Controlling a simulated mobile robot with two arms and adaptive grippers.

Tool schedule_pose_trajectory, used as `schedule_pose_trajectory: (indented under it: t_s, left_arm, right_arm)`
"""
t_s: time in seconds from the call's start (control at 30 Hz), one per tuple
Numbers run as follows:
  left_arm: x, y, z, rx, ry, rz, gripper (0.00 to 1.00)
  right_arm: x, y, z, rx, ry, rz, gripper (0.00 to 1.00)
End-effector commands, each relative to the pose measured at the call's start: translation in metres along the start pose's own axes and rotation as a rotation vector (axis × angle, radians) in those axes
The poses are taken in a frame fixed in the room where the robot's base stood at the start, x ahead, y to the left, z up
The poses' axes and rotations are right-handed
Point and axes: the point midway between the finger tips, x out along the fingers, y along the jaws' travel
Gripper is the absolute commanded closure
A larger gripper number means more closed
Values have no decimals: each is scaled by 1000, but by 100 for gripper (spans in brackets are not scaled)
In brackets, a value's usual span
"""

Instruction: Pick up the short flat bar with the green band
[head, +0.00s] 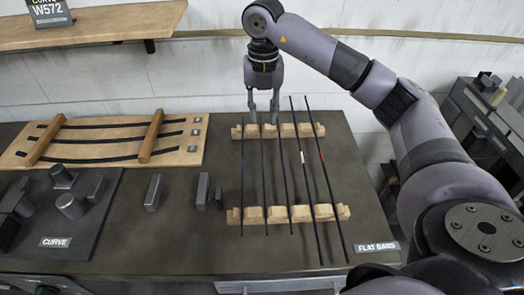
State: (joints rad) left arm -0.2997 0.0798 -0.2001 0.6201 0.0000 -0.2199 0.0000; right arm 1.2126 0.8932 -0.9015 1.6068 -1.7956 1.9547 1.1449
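Several thin dark flat bars lie side by side across two notched wooden supports, the far support (300,130) and the near support (301,213). The leftmost short bar has a blue band (242,166). Two longer bars at the right carry a white band (302,157) and a red band (321,155). Two short bars lie between, a left one (264,175) and a right one (284,175). I cannot make out a green band on either. My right gripper (263,116) points down with its fingers apart, at the far support near these bars' far ends. My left gripper is out of view.
A "FLAT BARS" sign (376,247) lies at the table's front right. Upright metal blocks (153,192) stand left of the rack. A wooden board (100,158) with curved strips lies further left. Bare table lies between blocks and rack.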

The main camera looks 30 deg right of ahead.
Motion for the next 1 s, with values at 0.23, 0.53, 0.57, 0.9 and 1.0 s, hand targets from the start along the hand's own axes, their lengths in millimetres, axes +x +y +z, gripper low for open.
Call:
schedule_pose_trajectory:
  t_s: [0.23, 0.53, 0.57, 0.9, 1.0]
  left_arm:
    - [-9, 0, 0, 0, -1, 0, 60]
    - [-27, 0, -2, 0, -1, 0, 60]
    - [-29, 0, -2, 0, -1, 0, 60]
    - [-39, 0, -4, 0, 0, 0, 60]
    - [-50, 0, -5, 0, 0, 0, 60]
  right_arm:
    - [26, -1, -1, 0, 4, -4, 72]
    - [91, 0, -1, 0, 5, -3, 72]
    - [96, -1, -2, 0, 4, -3, 72]
    - [127, 0, -2, -1, 3, -2, 72]
    - [140, 0, -3, 0, 4, -3, 72]
